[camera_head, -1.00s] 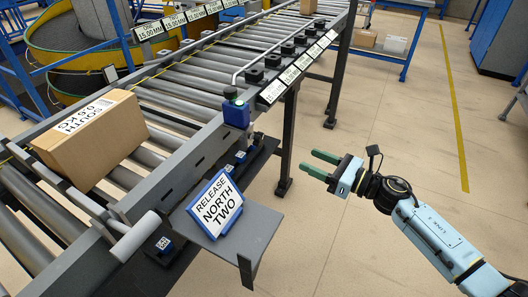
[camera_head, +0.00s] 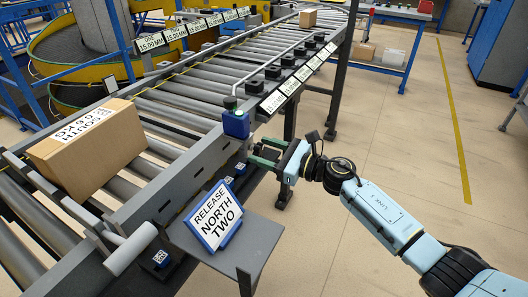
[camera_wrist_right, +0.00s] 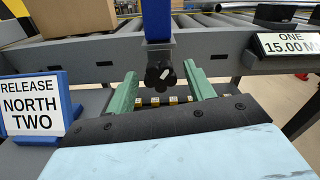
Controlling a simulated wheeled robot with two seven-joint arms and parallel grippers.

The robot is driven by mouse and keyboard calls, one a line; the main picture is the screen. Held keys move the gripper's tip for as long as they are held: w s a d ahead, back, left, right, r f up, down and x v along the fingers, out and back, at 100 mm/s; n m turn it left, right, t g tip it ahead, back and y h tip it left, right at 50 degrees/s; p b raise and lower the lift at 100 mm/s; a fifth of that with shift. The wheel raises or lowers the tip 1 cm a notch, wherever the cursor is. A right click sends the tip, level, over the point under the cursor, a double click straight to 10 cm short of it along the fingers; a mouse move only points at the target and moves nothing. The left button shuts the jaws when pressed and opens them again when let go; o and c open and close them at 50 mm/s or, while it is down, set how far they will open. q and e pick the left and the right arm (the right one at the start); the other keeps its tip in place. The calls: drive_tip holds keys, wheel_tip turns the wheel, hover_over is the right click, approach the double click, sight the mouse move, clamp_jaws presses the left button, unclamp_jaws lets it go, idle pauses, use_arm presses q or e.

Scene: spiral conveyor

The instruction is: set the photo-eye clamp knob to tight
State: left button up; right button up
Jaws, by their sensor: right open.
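The photo-eye is a blue block (camera_head: 236,123) with a dark green cap, mounted on the conveyor's side rail; its blue bracket (camera_wrist_right: 157,20) hangs down in the wrist view. Below it is the black lobed clamp knob (camera_wrist_right: 159,76) with a white pointer mark, tilted in the picture. My right gripper (camera_head: 257,151) is open, with its green fingers pointing at the rail just below the photo-eye. In the wrist view the gripper (camera_wrist_right: 159,70) has one finger on each side of the knob, with gaps on both sides. Whether the tips reach its depth is unclear. My left gripper is out of view.
A sign reading RELEASE NORTH TWO (camera_head: 213,215) stands on a grey shelf (camera_head: 259,239) left of the gripper. A carton marked SOUTH (camera_head: 88,145) sits on the rollers. Size labels (camera_head: 272,102) line the rail beyond. The floor to the right is clear.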

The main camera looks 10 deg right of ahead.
drive_tip(key=shift+w+a, duration=0.15)
drive_tip(key=shift+a, duration=0.05)
drive_tip(key=c, duration=1)
drive_tip(key=shift+o, duration=0.2)
